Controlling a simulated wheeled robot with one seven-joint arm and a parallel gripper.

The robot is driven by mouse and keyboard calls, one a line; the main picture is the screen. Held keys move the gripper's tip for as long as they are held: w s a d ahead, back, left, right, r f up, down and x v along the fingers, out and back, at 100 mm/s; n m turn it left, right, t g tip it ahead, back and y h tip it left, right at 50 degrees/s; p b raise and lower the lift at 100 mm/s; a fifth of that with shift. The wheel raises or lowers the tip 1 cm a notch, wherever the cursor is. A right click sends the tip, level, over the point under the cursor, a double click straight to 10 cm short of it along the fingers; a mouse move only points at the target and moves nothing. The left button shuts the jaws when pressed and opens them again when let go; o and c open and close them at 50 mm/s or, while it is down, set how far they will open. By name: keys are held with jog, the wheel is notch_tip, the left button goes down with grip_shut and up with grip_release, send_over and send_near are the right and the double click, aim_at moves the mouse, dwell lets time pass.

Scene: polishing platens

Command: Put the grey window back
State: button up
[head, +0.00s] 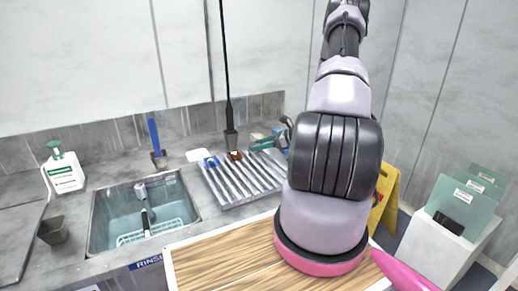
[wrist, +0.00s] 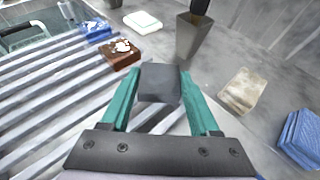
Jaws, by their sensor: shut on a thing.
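The grey window (wrist: 158,84), a small dark grey block, is between the teal fingertips of my gripper (wrist: 159,74) in the wrist view. My gripper is shut on it, near the right end of the ribbed metal rack (wrist: 40,108). I cannot tell whether the block touches the surface below. In the head view my gripper (head: 268,143) is partly hidden behind my arm, at the far right of the rack (head: 237,204). A brown block with white patches (wrist: 121,55) and a blue block (wrist: 96,31) sit at the rack's far edge.
A grey pot (wrist: 190,38) stands beyond my gripper, with a white block (wrist: 143,22) to its left. A beige block (wrist: 241,92) and a blue cloth-like block (wrist: 301,138) lie to the right. A sink (head: 112,232) is left of the rack.

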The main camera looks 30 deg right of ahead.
jog(key=shift+f, duration=0.65)
jog(key=shift+f, duration=0.1)
jog(key=o, duration=1.5)
jog(key=shift+c, duration=0.2)
